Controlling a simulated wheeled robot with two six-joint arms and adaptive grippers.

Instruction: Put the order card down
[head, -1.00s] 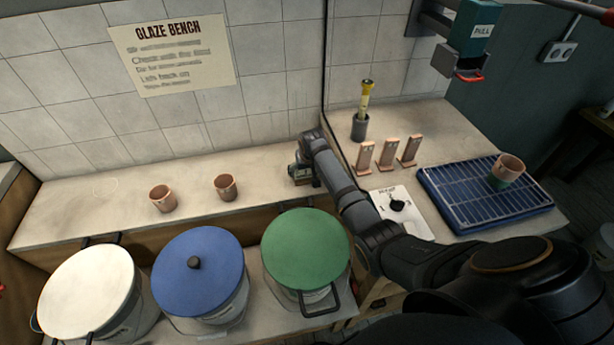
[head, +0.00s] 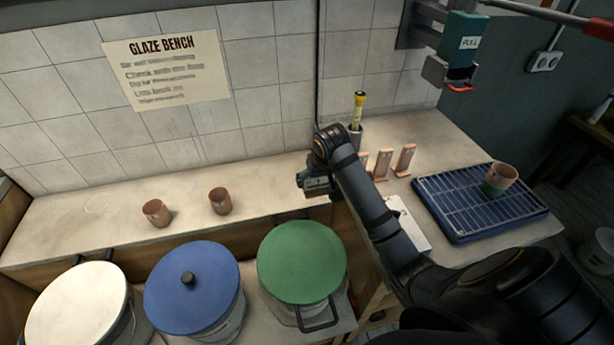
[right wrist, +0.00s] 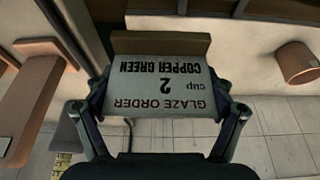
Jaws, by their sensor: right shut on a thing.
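The order card (right wrist: 165,82) fills the middle of the right wrist view. It is a pale card on a brown wooden base, and it reads, upside down, "GLAZE ORDER cup 2 COPPER GREEN". My right gripper (right wrist: 165,112) is shut on it, one finger on each side. In the head view my right gripper (head: 320,190) is near the front edge of the bench (head: 260,187), right of two clay cups. The card is mostly hidden there, and I cannot tell whether it touches the bench. My left gripper is not in view.
Two clay cups (head: 156,213) (head: 220,201) stand on the bench. White, blue (head: 205,300) and green-lidded (head: 300,262) buckets stand in front. Upright clay pieces (head: 405,160) and a blue rack (head: 450,215) with a part-green cup (head: 500,178) are right. The bench's left end is clear.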

